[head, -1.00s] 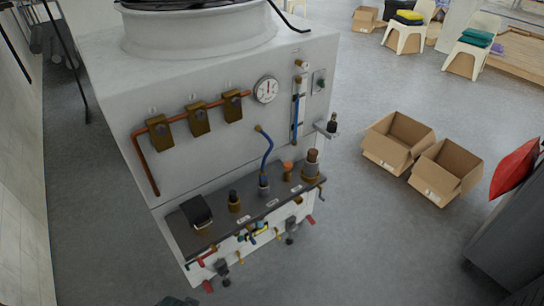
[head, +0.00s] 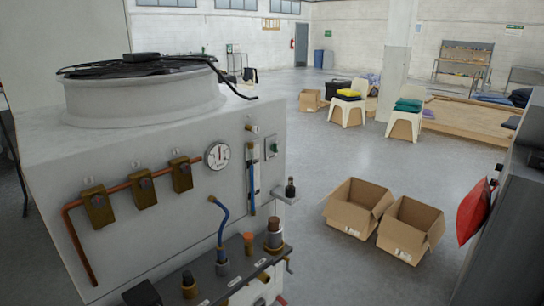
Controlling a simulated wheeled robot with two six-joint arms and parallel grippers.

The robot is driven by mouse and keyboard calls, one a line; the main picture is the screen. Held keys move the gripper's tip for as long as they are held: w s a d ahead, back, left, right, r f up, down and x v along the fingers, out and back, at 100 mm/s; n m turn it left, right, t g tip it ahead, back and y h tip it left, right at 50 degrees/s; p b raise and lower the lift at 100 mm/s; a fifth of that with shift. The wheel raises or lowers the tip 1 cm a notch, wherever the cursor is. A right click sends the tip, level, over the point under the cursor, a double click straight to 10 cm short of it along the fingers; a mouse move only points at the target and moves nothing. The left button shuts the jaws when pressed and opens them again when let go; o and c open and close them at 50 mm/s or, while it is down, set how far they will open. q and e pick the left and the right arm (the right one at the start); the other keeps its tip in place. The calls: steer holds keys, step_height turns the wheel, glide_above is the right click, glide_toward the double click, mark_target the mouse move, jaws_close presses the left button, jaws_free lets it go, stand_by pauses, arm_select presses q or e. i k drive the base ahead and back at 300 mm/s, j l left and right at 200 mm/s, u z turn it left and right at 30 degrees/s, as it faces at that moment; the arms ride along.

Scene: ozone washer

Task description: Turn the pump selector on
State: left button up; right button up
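The ozone washer (head: 150,160) is a large pale cabinet at the left of the head view, with a fan housing on top. A small grey switch plate (head: 272,147) is on its front panel at the right, beside a vertical tube; it may be the pump selector, but no label can be read. A round gauge (head: 217,156) sits to its left. Several brass blocks on a copper pipe (head: 144,187) are further left. Neither of my grippers shows in the view.
A dark shelf (head: 205,287) with fittings and a blue hose juts from the washer's front. Two open cardboard boxes (head: 357,207) stand on the floor to the right. A dark cabinet (head: 510,235) with a red item is at the right edge.

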mark_target(274, 147)
steer(key=i+l, duration=0.35)
steer(key=l, duration=0.15)
steer(key=i+l, duration=0.35)
steer(key=l, duration=0.15)
